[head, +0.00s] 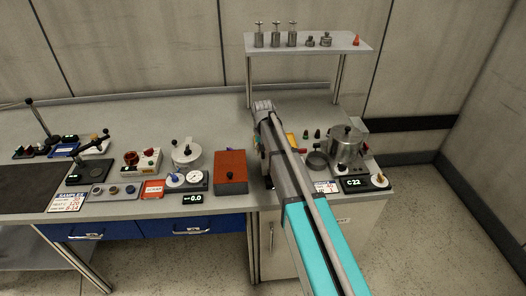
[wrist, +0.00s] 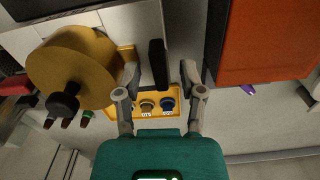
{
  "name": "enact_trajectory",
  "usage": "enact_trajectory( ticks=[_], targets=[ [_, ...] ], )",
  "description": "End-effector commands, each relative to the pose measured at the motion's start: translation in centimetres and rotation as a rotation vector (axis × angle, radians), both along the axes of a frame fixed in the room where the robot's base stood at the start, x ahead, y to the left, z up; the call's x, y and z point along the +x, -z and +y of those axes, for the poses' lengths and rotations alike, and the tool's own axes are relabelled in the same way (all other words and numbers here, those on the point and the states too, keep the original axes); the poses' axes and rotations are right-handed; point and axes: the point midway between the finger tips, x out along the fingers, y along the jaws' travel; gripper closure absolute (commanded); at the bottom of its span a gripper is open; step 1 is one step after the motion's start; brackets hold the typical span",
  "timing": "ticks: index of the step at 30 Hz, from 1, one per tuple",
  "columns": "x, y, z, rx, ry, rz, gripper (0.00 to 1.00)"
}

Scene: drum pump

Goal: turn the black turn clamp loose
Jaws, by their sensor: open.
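In the wrist view, my gripper (wrist: 160,76) is open, with one finger on each side of an upright black bar (wrist: 157,58), which looks like the black turn clamp. A gap shows between the bar and each finger. I cannot tell how deep the fingers reach around it. A round yellow drum (wrist: 72,66) with a black knob (wrist: 62,103) is left of the fingers. In the head view, my arm hides the clamp and most of the drum; only a bit of yellow (head: 291,142) shows beside it.
A yellow base with blue and brown knobs (wrist: 148,106) lies near the fingers. An orange-red box (wrist: 268,42) is close on the right; it also shows in the head view (head: 231,172). A metal pot (head: 345,148) and a raised shelf (head: 310,42) stand right of my arm.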

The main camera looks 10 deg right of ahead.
Motion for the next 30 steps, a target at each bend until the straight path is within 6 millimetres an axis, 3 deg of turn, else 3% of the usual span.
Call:
enact_trajectory(
  ticks=[30],
  targets=[
    [-0.12,0.0,-0.27,0.0,0.658,0.0,0.49]
  ],
)
